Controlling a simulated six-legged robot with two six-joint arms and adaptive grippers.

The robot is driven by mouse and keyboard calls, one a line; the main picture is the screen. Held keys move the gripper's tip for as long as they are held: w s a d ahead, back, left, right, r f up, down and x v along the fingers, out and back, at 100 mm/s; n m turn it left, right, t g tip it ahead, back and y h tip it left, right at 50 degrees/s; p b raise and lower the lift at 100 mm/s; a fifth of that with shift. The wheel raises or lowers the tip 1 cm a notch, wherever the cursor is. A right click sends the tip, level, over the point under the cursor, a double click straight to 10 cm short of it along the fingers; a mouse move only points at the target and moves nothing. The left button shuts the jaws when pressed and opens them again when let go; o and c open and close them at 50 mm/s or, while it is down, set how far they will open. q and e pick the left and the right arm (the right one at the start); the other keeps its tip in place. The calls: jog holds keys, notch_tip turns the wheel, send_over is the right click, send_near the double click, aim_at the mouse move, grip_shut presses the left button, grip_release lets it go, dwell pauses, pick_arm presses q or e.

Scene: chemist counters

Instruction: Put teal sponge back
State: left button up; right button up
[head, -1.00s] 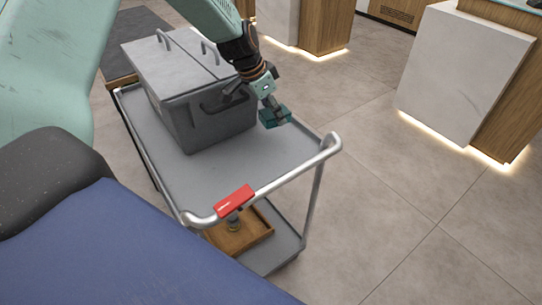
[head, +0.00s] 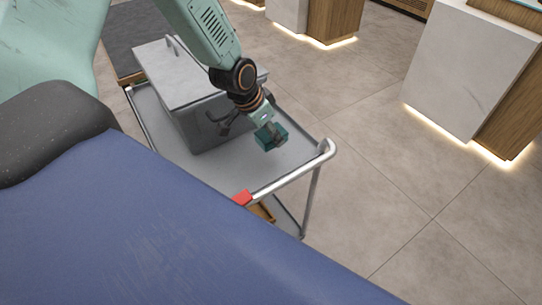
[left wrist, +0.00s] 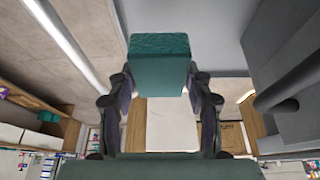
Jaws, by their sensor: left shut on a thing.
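The teal sponge (head: 268,137) is a small block held in my left gripper (head: 266,127), above the grey cart's top tray (head: 203,170). In the left wrist view the sponge (left wrist: 159,55) sits between the two fingertips of my left gripper (left wrist: 160,85), which is shut on it. In the head view the sponge is in front and to the right of the grey box on the cart. Whether it touches the tray cannot be told. My right gripper is not in view.
A grey lidded box (head: 195,118) with handles stands on the cart's far part. The cart's metal handle rail (head: 290,180) carries a red piece (head: 242,198). White and wood counters (head: 465,75) stand at the back right. Open tiled floor (head: 400,210) lies right of the cart.

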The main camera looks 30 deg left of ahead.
pick_arm(q)
jog(key=b, duration=0.4)
send_over(273, 160)
jog(key=s, duration=0.1)
jog(key=f, duration=0.5)
jog(key=shift+s+a+f, duration=0.1)
jog(key=shift+a+f, duration=0.05)
jog(key=shift+a, duration=0.2)
jog(key=shift+d+f+b, duration=0.15)
jog(key=shift+f+b, duration=0.1)
jog(key=shift+b, duration=0.05)
jog(key=shift+s+d, duration=0.2)
jog(key=shift+a+f+b, duration=0.1)
jog(key=shift+f+b, duration=0.1)
jog(key=shift+b, duration=0.2)
notch_tip(273, 160, down, 3)
jog(key=b, duration=0.2)
jog(key=shift+w+a+b, duration=0.15)
jog(key=shift+b, duration=0.15)
jog(key=shift+f, duration=0.25)
jog(key=shift+r, duration=0.2)
jog(key=shift+f+b, duration=0.25)
jog(key=shift+b, duration=0.1)
jog(key=o, duration=1)
jog(key=shift+r, duration=0.1)
jog(key=shift+c, duration=0.2)
jog(key=shift+o, duration=0.3)
